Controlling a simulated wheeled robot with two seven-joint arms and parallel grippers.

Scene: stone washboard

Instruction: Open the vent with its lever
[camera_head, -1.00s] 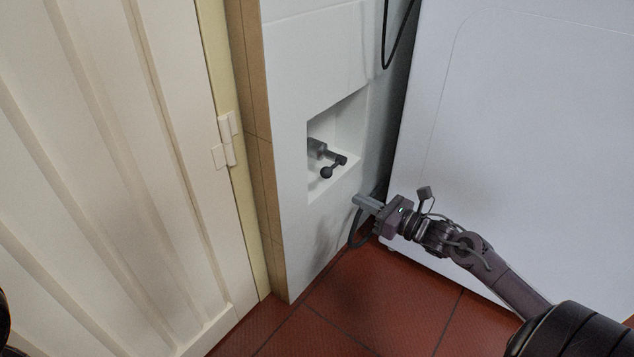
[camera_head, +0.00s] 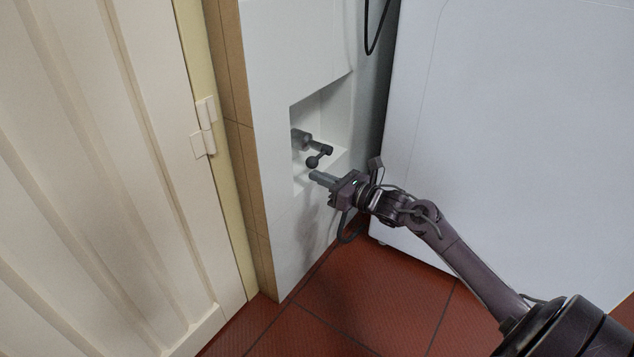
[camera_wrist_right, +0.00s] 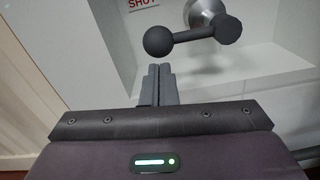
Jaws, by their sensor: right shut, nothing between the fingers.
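The vent's lever (camera_head: 318,157) is a dark arm with a ball at its end, on a grey metal valve stem (camera_head: 301,139) inside a square recess in the white wall. My right gripper (camera_head: 314,176) is just below and in front of the ball, its fingers together and empty. In the right wrist view the lever (camera_wrist_right: 190,37) lies almost level, with its ball at the left, just beyond my fingertips (camera_wrist_right: 157,68). No contact with the ball can be made out. A label reading "SHUT" (camera_wrist_right: 143,3) shows behind the lever. My left gripper is not in view.
The recess (camera_head: 320,110) has white side walls and a ledge close around the lever. A large white appliance (camera_head: 510,130) stands at the right, and a cream panelled door (camera_head: 90,180) at the left. A black cable (camera_head: 376,30) hangs above.

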